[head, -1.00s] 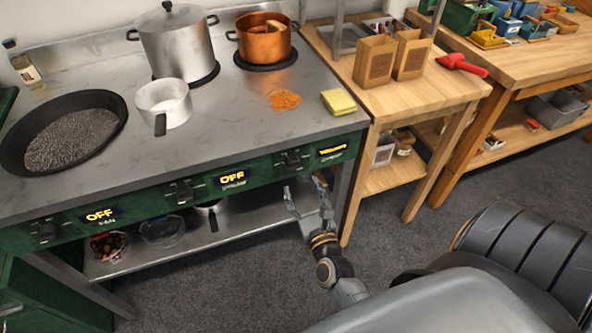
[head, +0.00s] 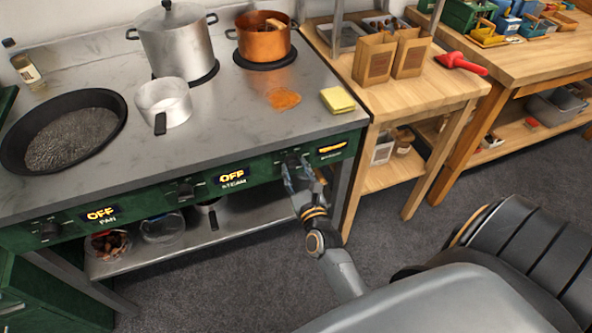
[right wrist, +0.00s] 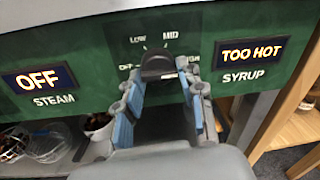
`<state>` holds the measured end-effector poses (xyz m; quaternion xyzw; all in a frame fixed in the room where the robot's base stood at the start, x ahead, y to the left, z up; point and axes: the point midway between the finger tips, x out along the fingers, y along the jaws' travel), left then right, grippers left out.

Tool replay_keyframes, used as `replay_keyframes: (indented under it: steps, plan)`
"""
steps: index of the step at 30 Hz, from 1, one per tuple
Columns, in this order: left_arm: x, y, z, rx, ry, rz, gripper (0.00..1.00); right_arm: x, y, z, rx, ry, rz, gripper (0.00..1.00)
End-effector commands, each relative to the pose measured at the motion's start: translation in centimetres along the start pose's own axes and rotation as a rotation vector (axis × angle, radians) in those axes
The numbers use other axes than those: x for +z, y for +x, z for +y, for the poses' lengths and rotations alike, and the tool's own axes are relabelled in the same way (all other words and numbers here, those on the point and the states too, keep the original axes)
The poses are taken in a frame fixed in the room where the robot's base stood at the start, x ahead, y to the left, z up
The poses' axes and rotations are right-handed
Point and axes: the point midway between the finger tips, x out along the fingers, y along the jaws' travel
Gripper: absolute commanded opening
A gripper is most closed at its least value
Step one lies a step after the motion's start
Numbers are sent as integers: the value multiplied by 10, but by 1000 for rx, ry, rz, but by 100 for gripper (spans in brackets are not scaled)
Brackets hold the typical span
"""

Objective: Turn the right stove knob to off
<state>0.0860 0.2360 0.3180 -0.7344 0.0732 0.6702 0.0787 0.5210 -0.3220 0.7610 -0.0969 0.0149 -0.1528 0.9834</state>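The right stove knob (right wrist: 158,66) is dark and sits on the green front panel (right wrist: 205,50), with LOW and MID marked above it and partly covered labels to either side. Its pointer is hard to make out. The display beside it (right wrist: 250,52) reads TOO HOT over the word SYRUP. My right gripper (right wrist: 158,92) is open, its blue-padded fingers apart just in front of and below the knob, to its left and right. In the head view, the right gripper (head: 296,178) is at the knob (head: 292,160). My left gripper is not in view.
The STEAM display (right wrist: 38,79) and the PAN display (head: 101,214) read OFF. A copper pot (head: 263,38) stands on the back right burner. A yellow sponge (head: 337,100) lies near the counter edge. A lower shelf (head: 240,215) runs under the panel.

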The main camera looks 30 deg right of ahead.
Motion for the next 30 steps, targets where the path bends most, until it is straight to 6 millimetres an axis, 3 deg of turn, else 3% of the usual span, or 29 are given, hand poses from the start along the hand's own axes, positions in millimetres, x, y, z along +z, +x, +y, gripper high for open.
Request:
replay_keyframes:
  steps: [14,30]
  plan:
    - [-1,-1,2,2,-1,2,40,0,0,1,1,-88,-5,7]
    - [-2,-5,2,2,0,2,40,-1,0,0,-3,-555,-38,7]
